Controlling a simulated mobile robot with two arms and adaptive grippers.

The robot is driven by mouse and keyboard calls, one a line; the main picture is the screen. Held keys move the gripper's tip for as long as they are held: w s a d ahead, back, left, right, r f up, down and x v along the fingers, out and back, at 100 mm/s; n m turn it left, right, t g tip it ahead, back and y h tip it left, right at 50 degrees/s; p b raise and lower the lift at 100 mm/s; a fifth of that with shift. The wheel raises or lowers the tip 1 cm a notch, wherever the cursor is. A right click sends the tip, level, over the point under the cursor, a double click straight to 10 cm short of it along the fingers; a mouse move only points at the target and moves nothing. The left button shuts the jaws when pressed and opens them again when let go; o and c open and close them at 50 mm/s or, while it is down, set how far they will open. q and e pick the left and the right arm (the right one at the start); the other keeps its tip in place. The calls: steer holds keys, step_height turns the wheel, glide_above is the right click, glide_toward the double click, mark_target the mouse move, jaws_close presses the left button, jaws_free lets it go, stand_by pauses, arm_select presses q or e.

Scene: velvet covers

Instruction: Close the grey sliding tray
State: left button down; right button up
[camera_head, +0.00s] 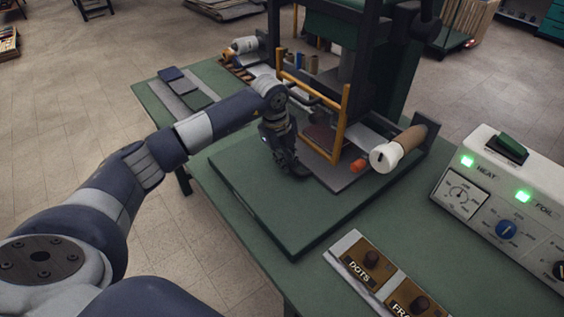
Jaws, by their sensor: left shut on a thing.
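The grey sliding tray (338,184) sticks out from under the press, below its yellow guard frame (342,128), over the green base plate (262,198). A dark reddish piece (321,136) shows behind the frame. My left gripper (294,168) points down at the tray's front left edge. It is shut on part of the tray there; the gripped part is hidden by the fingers. My right gripper is not in view.
A white and tan roll (397,150) and an orange knob (358,165) are right of the tray. A control box (515,205) with green lights stands at the right. Labelled blocks (372,262) lie in front. Dark swatches (186,88) lie at the left.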

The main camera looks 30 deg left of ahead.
arm_select(q)
steer(key=shift+s+a, duration=0.1)
steer(key=shift+s, duration=0.15)
steer(key=c, duration=1.6)
jaws_free()
steer(key=shift+r, duration=0.1)
step_height(320, 180, up, 12)
steer(key=s, duration=0.2)
steer(key=shift+a+f, duration=0.2)
steer(key=shift+a, duration=0.25)
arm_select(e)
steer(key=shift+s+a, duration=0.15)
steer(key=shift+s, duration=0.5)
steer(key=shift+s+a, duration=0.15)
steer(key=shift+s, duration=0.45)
arm_select(q)
steer(key=shift+c, duration=0.3)
